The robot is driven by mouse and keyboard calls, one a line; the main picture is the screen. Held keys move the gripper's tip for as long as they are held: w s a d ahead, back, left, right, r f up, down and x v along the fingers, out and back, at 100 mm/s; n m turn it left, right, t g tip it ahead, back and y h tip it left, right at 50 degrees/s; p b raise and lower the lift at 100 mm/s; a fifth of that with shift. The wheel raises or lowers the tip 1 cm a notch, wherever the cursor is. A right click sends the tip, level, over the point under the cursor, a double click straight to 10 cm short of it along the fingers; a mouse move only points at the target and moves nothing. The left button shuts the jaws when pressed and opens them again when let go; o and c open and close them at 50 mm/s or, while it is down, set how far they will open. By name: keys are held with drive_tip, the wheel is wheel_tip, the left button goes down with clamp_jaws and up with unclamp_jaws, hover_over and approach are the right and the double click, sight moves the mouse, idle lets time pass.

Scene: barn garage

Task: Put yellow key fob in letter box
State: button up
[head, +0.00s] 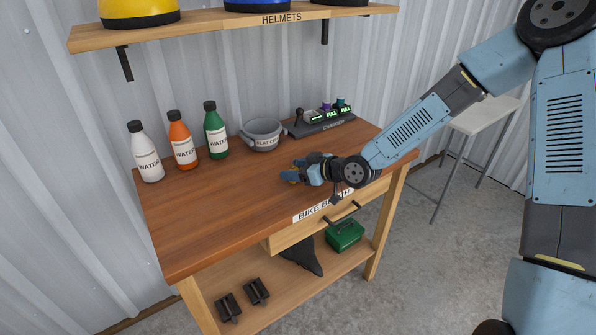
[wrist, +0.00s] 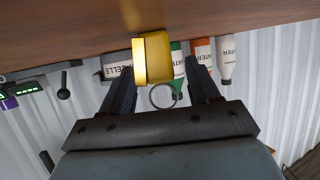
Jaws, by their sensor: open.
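The yellow key fob (wrist: 153,58) with its metal ring (wrist: 163,96) shows in the wrist view, at the wooden bench top, which appears inverted there. My gripper (head: 298,168) is low over the middle of the bench. In the wrist view my gripper (wrist: 161,75) is open, with one finger on each side of the fob and visible gaps. I cannot make out a letter box in either view.
On the bench (head: 215,215) stand three water bottles (head: 182,140), a grey labelled bowl (head: 262,136) and a charger (head: 320,123). A drawer (head: 325,219) is below the top. The lower shelf holds a green box (head: 345,234). The bench's front left is clear.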

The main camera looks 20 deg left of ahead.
drive_tip(key=v, duration=1.1)
drive_tip(key=shift+s+d+r, duration=0.1)
drive_tip(key=shift+d, duration=0.15)
